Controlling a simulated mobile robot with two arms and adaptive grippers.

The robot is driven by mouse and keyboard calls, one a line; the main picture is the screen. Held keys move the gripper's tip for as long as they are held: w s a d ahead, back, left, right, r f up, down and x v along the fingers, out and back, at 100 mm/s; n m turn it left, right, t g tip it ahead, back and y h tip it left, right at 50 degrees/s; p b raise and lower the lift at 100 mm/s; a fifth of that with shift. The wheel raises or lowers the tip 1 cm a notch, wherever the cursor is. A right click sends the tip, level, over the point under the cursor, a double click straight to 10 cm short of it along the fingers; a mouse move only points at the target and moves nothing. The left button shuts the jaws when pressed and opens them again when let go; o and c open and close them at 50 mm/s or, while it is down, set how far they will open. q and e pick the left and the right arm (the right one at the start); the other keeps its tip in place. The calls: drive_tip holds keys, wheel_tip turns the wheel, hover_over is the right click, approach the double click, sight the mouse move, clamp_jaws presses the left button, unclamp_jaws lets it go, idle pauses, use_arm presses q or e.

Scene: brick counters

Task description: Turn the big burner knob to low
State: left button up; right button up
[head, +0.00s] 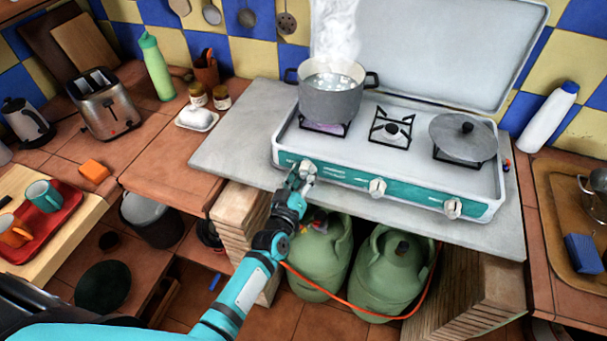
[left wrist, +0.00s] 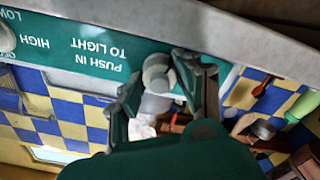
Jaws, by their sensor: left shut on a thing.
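The stove (head: 345,172) has a teal front panel with three pale knobs. My left gripper (head: 301,174) is at the left knob (head: 308,168), below the steaming pot. In the left wrist view, that knob (left wrist: 157,72) sits between the two fingertips of my left gripper (left wrist: 160,84), which is shut on it. The knob's pointer direction is not clear. The middle knob (head: 377,187) and right knob (head: 452,208) are untouched. The grey pot (head: 330,100) holds bubbling water over a purplish flame (head: 323,128). The right gripper is not in view.
A lid (head: 463,138) lies over the right burner, and the middle burner (head: 390,130) is bare. Green gas bottles (head: 320,258) with an orange hose stand below the counter. The raised stove cover (head: 440,50) stands behind. Left counter holds a toaster (head: 104,103).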

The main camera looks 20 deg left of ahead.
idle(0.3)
use_arm(q)
drive_tip(key=o, duration=1.1)
drive_tip(key=shift+o, duration=0.2)
drive_tip(key=s, duration=1.2)
drive_tip(key=shift+a, duration=0.2)
drive_tip(key=shift+f, duration=0.1)
drive_tip(key=s+f+m+g+h, duration=0.1)
drive_tip(key=s+f+m+g, duration=0.35)
drive_tip(key=f, duration=1.15)
drive_tip(key=s+f+m+g, duration=0.1)
drive_tip(key=s+f+g, duration=0.4)
drive_tip(key=s+f, duration=0.8)
drive_tip(key=s+a+f+m+g, duration=0.1)
drive_tip(key=s+a+f+g, duration=0.2)
drive_tip(key=s+f, duration=0.5)
drive_tip(key=s+a+f+m+g+y+b, duration=0.1)
drive_tip(key=s+a+f+g, duration=0.2)
drive_tip(key=s+f, duration=0.5)
drive_tip(key=s+g, duration=0.1)
drive_tip(key=s, duration=0.4)
drive_tip(key=shift+s+m+y, duration=0.3)
drive_tip(key=shift+m, duration=0.05)
